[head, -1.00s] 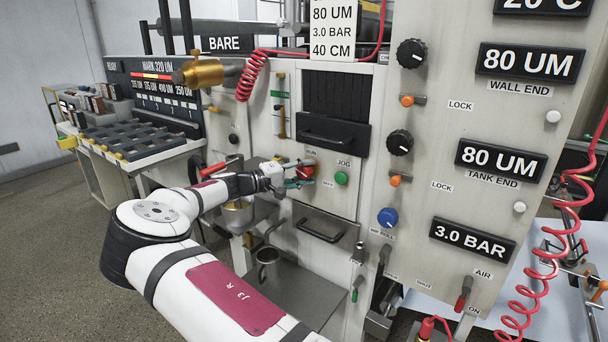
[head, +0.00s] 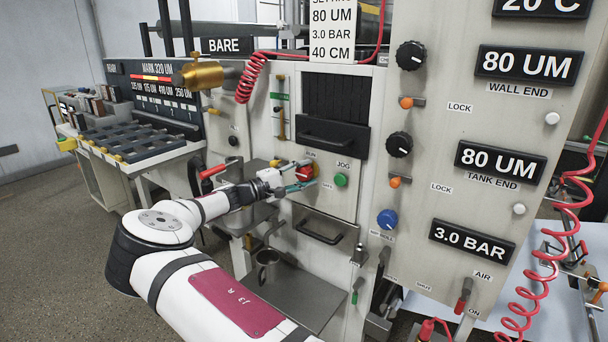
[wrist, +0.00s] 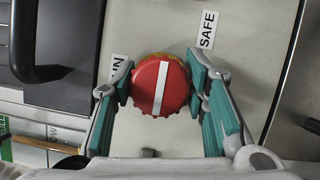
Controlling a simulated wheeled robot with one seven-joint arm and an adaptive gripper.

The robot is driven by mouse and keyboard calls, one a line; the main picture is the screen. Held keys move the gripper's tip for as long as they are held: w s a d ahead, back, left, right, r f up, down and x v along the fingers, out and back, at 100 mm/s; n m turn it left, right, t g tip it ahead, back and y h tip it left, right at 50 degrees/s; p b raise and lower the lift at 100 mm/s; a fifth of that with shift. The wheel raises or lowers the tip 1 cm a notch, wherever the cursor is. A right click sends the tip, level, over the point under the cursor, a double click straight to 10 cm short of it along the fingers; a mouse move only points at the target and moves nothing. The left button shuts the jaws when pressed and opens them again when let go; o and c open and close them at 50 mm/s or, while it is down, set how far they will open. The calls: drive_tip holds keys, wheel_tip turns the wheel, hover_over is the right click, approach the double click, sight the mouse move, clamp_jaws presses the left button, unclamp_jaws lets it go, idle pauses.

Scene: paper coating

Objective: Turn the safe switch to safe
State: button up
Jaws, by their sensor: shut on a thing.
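The safe switch is a round red knob (wrist: 158,88) with a white stripe, on the pale machine panel. In the wrist view the stripe stands nearly upright, its top end pointing between the partly covered RUN label (wrist: 117,68) and the SAFE label (wrist: 207,30). My gripper (wrist: 158,84) is shut on the knob, one teal finger on each side. In the head view the knob (head: 306,173) shows between the fingers of my gripper (head: 299,176), left of the green JOG button.
The green JOG button (head: 341,180) is close on the right. A red-handled lever (head: 214,171) is at the left, near my arm. A black hatch with a handle (head: 333,137) is above.

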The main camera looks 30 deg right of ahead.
drive_tip(key=o, duration=1.1)
drive_tip(key=shift+o, duration=0.2)
drive_tip(key=shift+a, duration=0.1)
drive_tip(key=a, duration=1.2)
drive_tip(key=shift+w+f, duration=0.25)
drive_tip(key=shift+f, duration=0.15)
